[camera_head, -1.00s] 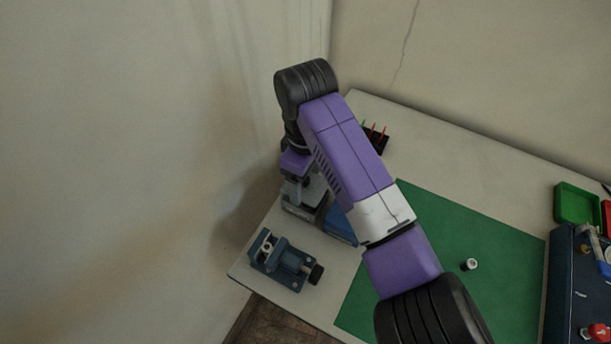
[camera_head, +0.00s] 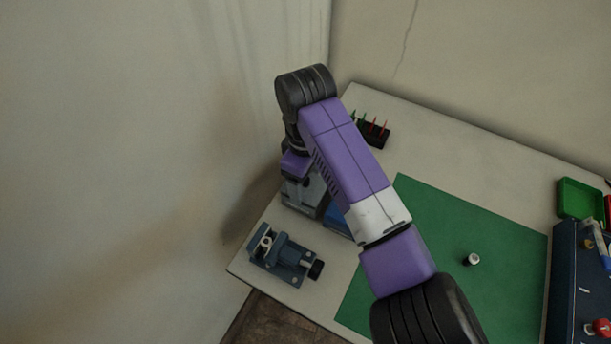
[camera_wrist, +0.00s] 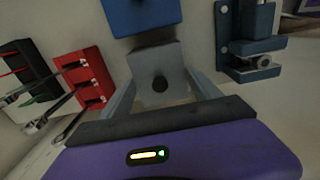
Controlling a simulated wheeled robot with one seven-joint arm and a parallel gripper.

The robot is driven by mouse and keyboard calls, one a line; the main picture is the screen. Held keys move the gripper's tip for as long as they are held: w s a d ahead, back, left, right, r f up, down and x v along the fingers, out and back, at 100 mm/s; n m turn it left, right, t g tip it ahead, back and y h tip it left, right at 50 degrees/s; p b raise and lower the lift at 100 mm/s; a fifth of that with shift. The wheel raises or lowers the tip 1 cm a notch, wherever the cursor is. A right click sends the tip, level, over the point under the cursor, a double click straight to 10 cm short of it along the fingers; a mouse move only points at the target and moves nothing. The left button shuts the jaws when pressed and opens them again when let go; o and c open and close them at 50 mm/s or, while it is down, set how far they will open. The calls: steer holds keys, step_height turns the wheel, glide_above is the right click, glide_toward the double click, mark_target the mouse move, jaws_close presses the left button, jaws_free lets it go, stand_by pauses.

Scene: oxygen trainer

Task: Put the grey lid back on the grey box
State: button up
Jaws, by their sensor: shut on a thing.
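My gripper (camera_wrist: 163,98) points down at the far left of the table, its fingers on either side of a grey piece with a dark round knob, which looks like the grey lid (camera_wrist: 150,60). In the head view my gripper (camera_head: 296,180) is partly hidden by my arm. Grey surfaces (camera_head: 308,200) show just below it; I cannot tell how much of them is lid, box or finger. The grey box cannot be clearly made out in the wrist view.
A blue block-like thing (camera_wrist: 143,14) lies just beyond the lid; it shows beside my arm (camera_head: 338,219). A blue-grey vise (camera_head: 284,258) stands near the front left corner. A red rack (camera_wrist: 84,78) holds tools. The green mat (camera_head: 500,240) carries a small white cylinder (camera_head: 472,260).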

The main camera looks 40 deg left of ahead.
steer(key=shift+f, duration=0.5)
steer(key=o, duration=1.4)
steer(key=shift+o, duration=0.2)
steer(key=shift+r+b, duration=0.75)
steer(key=shift+r, duration=3.1)
